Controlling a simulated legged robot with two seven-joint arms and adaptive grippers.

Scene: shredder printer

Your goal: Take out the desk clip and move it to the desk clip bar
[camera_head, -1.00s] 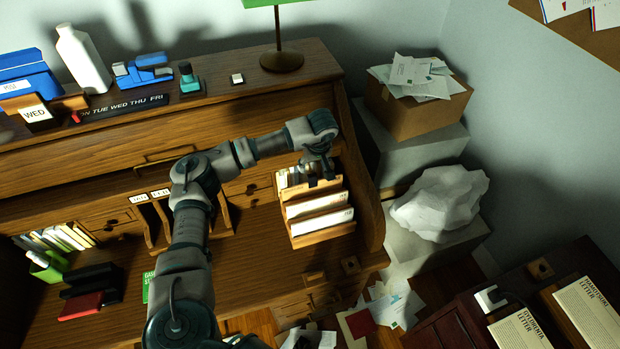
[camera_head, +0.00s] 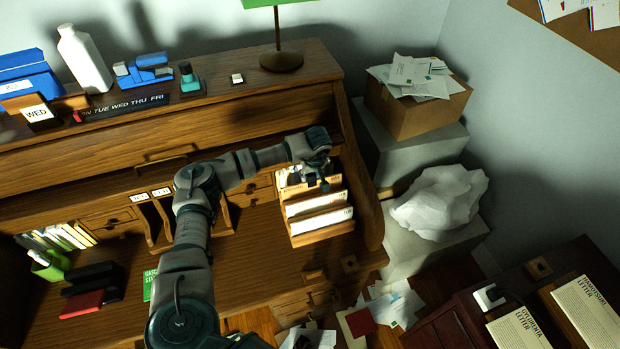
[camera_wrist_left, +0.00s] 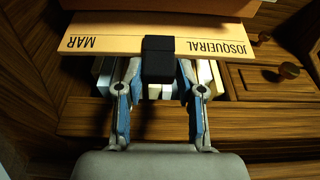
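A black clip (camera_wrist_left: 158,60) sits on the edge of a tan card lettered JOSQUEIRAL MAR (camera_wrist_left: 215,48) in the left wrist view. My left gripper (camera_wrist_left: 158,72) is open, with one blue-padded finger on each side of the clip and no clear contact. In the head view, the left gripper (camera_head: 312,178) is at the back of the file rack, partly hiding the cards; the clip is hard to make out there. A black bar lettered TUE WED THU FRI (camera_head: 135,105) lies on the desk top at the upper left. My right gripper is not in view.
The rack (camera_head: 322,238) holds several upright cards. A white bottle (camera_head: 84,58), a blue stapler-like thing (camera_head: 143,70) and a lamp base (camera_head: 281,61) stand along the desk top. The desk surface (camera_head: 255,262) left of the rack is mostly clear.

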